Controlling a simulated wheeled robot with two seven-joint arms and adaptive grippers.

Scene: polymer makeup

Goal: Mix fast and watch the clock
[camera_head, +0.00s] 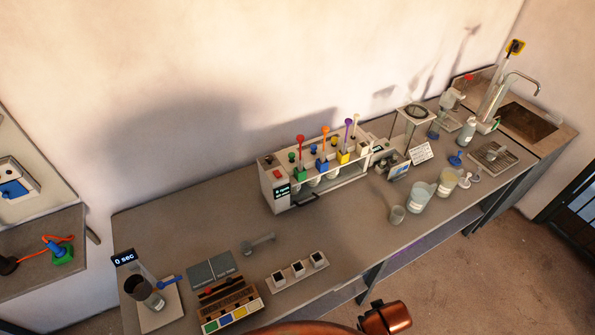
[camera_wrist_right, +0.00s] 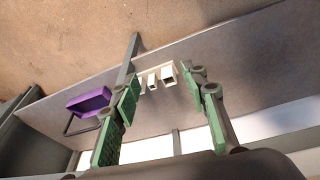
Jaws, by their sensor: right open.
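A long grey bench (camera_head: 190,225) crosses the head view. A pale rack machine (camera_head: 275,200) in its middle holds several pieces with coloured knobs, and its dark display seems to read 0 rpm. A small timer display (camera_head: 124,258) at the left end reads 0 sec. Clear beakers (camera_head: 419,197) stand right of the machine, one with yellowish contents (camera_head: 447,183). My right gripper (camera_wrist_right: 163,80) is open and empty in the wrist view, its green-padded fingers wide apart. My left gripper is not in view.
A strip with three small cubes (camera_head: 298,270) and a box with coloured squares (camera_head: 231,304) lie near the front edge. A sink (camera_head: 527,122) is at the far right. The wrist view shows a purple tray (camera_wrist_right: 90,102) and white square pieces (camera_wrist_right: 168,76). The bench's left middle is clear.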

